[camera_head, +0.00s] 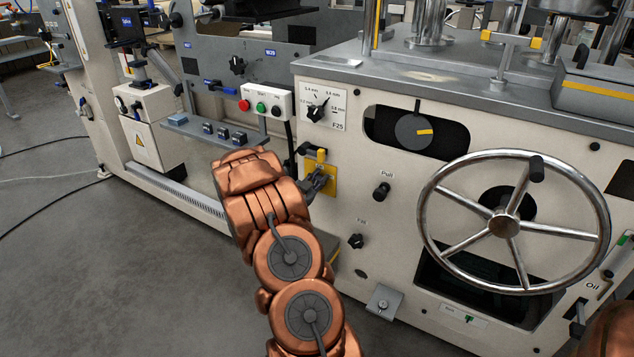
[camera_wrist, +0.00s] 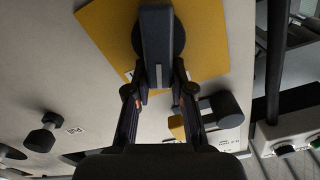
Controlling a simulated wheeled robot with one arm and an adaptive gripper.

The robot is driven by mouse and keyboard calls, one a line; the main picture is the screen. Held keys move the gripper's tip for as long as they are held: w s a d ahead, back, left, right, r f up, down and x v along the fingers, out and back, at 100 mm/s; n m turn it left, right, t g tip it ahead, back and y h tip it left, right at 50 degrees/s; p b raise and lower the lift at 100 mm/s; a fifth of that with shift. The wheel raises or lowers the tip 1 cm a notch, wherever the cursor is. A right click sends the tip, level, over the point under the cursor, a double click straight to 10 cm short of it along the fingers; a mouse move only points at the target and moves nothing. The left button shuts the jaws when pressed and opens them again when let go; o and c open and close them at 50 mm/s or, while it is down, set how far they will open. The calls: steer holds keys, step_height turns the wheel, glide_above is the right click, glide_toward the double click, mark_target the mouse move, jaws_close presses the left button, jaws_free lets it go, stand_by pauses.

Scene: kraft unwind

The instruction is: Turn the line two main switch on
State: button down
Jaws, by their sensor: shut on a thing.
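A yellow plate (camera_head: 329,172) is on the cream machine front in the head view, left of the pull knob. It fills the top of the wrist view (camera_wrist: 212,30). A dark switch handle (camera_wrist: 157,40) stands out from the plate on a round base. My gripper (camera_head: 318,183) reaches the plate from the left in the head view. In the wrist view, the two fingers of my gripper (camera_wrist: 160,82) are shut on the handle's lower end, one on each side. No line number is readable on the plate. My gripper hides most of the handle in the head view.
A black lever (camera_head: 306,148) with a yellow piece sits just above the plate. A button box (camera_head: 266,103) and a dial (camera_head: 317,112) are above it. A pull knob (camera_head: 381,191) and a large handwheel (camera_head: 505,224) are to the right. Open floor lies left.

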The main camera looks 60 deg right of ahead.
mark_target(327, 182)
steer(key=f+m+b, duration=0.2)
steer(key=m, duration=0.1)
steer(key=shift+s+a+b, duration=0.1)
steer(key=shift+s+b, duration=0.25)
steer(key=shift+b, duration=0.05)
steer(key=m+b, duration=0.2)
steer(key=f+m+b, duration=0.1)
steer(key=m+b, duration=0.4)
steer(key=shift+s+f+b, duration=0.2)
steer(key=shift+s+b, duration=0.15)
steer(key=m+b, duration=0.2)
steer(key=shift+f+m, duration=0.1)
steer(key=shift+m, duration=0.3)
steer(key=shift+m+b, duration=0.3)
steer(key=shift+b, duration=0.15)
steer(key=shift+w, duration=0.1)
steer(key=c, duration=1)
jaws_free()
steer(key=shift+w+a+t, duration=0.1)
steer(key=shift+t, duration=0.2)
steer(key=shift+s+r, duration=0.2)
steer(key=shift+s, duration=0.05)
